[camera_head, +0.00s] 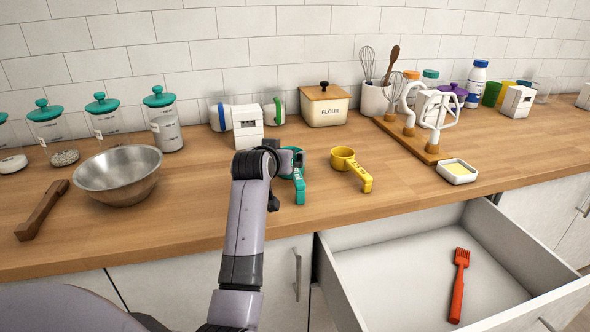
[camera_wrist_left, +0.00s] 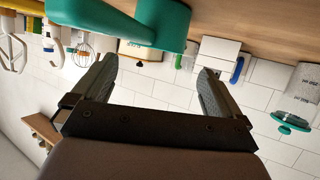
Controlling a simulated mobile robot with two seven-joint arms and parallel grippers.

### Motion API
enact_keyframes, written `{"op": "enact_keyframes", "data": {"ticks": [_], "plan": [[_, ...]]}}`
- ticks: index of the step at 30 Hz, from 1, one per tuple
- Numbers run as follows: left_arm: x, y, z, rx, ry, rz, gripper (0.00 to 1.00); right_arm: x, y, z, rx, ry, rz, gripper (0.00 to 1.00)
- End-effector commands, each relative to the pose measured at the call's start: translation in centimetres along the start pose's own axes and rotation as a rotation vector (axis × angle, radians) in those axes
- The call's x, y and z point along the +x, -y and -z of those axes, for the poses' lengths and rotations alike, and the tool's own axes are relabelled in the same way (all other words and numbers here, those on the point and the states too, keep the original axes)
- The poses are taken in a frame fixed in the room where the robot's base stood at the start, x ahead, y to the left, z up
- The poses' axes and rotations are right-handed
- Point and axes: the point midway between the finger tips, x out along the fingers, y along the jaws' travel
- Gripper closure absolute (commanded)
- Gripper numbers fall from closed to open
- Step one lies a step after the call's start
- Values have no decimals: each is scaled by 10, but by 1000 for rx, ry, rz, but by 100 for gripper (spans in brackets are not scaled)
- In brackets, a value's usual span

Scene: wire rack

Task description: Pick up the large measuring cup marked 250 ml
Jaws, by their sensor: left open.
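A teal measuring cup (camera_head: 299,188) stands on the wooden counter, partly hidden behind my left gripper (camera_head: 291,176). Its teal body and handle show large at the top of the left wrist view (camera_wrist_left: 165,28). My left gripper is open in the left wrist view (camera_wrist_left: 158,75), with its two fingers apart and nothing between them. The cup appears just beyond the fingertips. A yellow measuring cup (camera_head: 344,159) stands to its right, its handle pointing toward the front right. Dark marks show on both handles, too small to read. My right gripper is not in view.
A steel bowl (camera_head: 118,174) and a wooden tool (camera_head: 42,210) lie to the left. A white scale-like box (camera_head: 248,126) and a flour tin (camera_head: 324,104) stand behind. An open drawer (camera_head: 400,270) with a red brush (camera_head: 459,285) is below right. The counter front is mostly clear.

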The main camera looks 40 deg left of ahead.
Motion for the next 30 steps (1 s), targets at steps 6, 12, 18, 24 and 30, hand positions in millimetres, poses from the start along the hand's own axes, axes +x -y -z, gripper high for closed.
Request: {"op": "enact_keyframes", "data": {"ticks": [6, 12, 18, 24, 30], "plan": [[14, 0, -1, 0, 1, 0, 0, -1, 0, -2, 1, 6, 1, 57], [34, -4, -4, -1, 3, 0, 0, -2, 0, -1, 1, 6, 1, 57], [54, -5, -5, 0, 2, 1, 0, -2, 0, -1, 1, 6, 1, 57], [63, -5, -5, -1, 1, 1, 0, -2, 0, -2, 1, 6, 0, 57], [64, -5, -5, -1, 1, 1, 0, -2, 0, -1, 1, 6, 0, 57]]}}
